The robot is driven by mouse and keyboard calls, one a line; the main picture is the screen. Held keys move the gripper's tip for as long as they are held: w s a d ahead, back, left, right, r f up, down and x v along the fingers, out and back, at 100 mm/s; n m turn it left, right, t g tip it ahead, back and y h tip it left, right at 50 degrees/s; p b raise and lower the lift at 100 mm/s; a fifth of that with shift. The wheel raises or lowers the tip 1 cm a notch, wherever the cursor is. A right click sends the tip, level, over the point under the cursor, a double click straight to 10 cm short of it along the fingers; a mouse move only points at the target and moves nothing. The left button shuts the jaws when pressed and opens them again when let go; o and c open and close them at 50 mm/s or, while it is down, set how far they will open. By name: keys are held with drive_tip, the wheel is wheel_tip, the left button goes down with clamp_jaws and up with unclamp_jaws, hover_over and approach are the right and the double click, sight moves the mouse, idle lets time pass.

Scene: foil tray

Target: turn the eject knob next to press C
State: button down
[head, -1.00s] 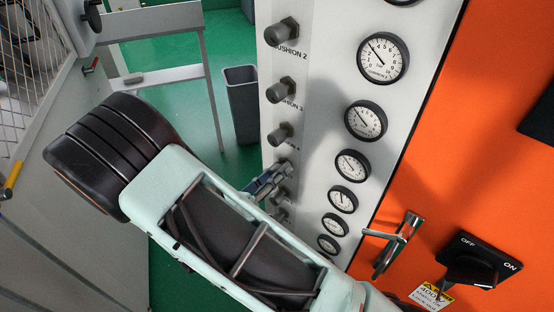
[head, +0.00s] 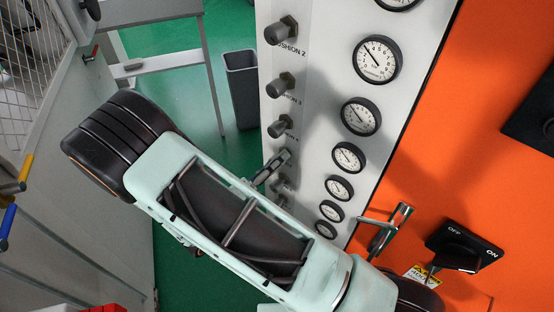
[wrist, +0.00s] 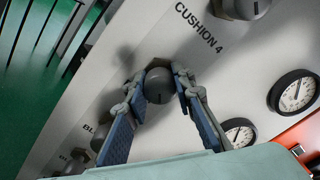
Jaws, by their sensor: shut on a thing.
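A dark grey round knob (wrist: 158,85) on the white panel sits between my fingertips in the wrist view, just below the CUSHION 4 label. Its own label is hidden, so I cannot read whether it says eject. My gripper (wrist: 160,88) is shut on this knob, one blue-grey finger on each side. In the head view my gripper (head: 276,164) is at the panel's knob column, below the CUSHION 4 knob (head: 282,127). The gripped knob is mostly hidden there by the fingers. No press C marking is readable.
More knobs stand close below, one (wrist: 100,137) by a label starting "BL". Round gauges (head: 348,158) line the panel's right side. A metal handle (head: 385,232) and a black OFF/ON switch (head: 465,246) are on the orange door. A grey bin (head: 241,90) stands behind.

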drive_tip(key=c, duration=1.6)
unclamp_jaws()
drive_tip(key=v, duration=1.2)
idle(0.6)
